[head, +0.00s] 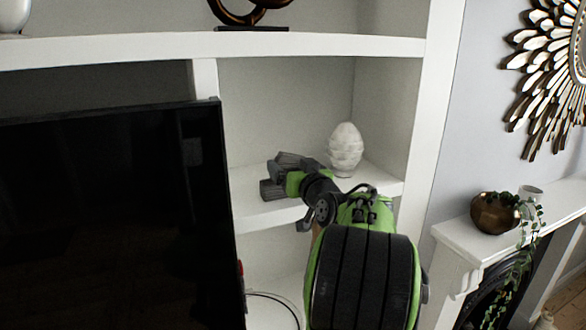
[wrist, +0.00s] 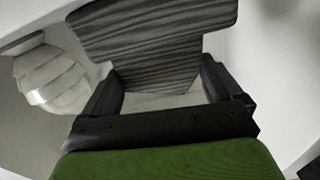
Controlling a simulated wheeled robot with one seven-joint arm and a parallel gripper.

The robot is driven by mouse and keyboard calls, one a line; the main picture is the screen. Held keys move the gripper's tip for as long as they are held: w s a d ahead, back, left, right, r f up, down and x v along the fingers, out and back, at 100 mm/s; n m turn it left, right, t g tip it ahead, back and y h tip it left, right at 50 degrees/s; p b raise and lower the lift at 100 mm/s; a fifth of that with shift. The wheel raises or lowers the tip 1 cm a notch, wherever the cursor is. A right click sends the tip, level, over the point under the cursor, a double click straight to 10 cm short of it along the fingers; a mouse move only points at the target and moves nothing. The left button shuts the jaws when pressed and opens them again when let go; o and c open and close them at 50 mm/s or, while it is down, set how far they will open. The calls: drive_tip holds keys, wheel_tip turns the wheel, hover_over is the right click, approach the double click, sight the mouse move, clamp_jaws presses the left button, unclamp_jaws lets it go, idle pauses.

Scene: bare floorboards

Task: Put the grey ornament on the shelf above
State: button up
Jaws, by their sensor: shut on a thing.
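The grey ornament (wrist: 145,45) is dark grey with fine wavy stripes. In the wrist view it sits between the two dark fingers of my gripper (wrist: 160,80), which is shut on it. In the head view the grey ornament (head: 271,189) is at the end of my arm, in front of the middle shelf (head: 262,212), near its left part. I cannot tell whether it touches the shelf board. The upper shelf (head: 330,45) runs across above it, well over my gripper (head: 285,180).
A white ribbed egg-shaped ornament (head: 346,150) stands on the middle shelf, right of my gripper. A large black television (head: 110,215) is at the left. A dark bronze sculpture (head: 250,14) and a white vase (head: 13,16) stand on the upper shelf, with free room to the sculpture's right.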

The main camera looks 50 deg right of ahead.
drive_tip(key=o, duration=0.8)
drive_tip(key=shift+f, duration=0.1)
drive_tip(key=b+v, duration=0.4)
drive_tip(key=v, duration=0.8)
